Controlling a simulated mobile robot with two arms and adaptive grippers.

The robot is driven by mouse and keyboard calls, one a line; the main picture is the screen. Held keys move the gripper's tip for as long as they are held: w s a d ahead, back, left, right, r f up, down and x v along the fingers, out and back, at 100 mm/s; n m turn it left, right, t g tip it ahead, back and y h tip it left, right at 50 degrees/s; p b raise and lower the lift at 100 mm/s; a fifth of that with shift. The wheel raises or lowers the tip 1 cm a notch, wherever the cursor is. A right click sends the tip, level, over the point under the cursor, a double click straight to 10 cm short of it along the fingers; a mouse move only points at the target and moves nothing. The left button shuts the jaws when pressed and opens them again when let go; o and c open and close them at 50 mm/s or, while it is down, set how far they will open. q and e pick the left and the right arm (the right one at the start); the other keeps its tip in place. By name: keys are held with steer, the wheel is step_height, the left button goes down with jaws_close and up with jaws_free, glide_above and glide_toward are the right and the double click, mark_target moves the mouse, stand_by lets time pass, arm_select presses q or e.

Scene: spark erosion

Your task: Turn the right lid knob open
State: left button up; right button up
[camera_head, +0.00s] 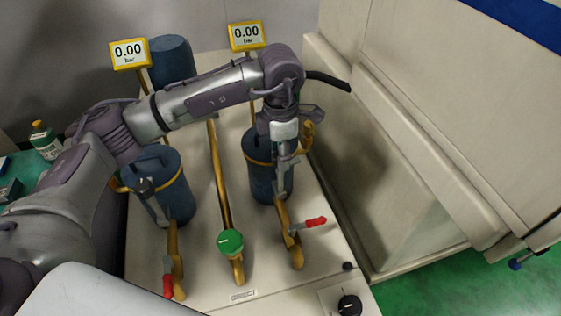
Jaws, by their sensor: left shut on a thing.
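The right blue canister (257,181) stands upright on the pale machine top with a yellow band around it. My left arm reaches across from the left, and my left gripper (284,178) points down at the front of this canister. Its fingers are shut on the right lid knob, which they mostly hide; its turn cannot be read. The left blue canister (174,201) has a metal lid knob (146,187) at its front, with no gripper at it. My right gripper is not in view.
Brass pipes with red-handled valves (315,222) run below both canisters. A green knob (230,242) sits on the middle pipe. Two yellow gauges (247,36) read 0.00 bar. A tall cream panel (425,110) bounds the right side.

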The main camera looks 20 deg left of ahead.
arm_select(q)
steer(key=shift+m+b, duration=0.75)
steer(key=shift+m, duration=0.15)
steer(key=o, duration=1.1)
steer(key=shift+o, duration=0.2)
step_height(320, 180, up, 12)
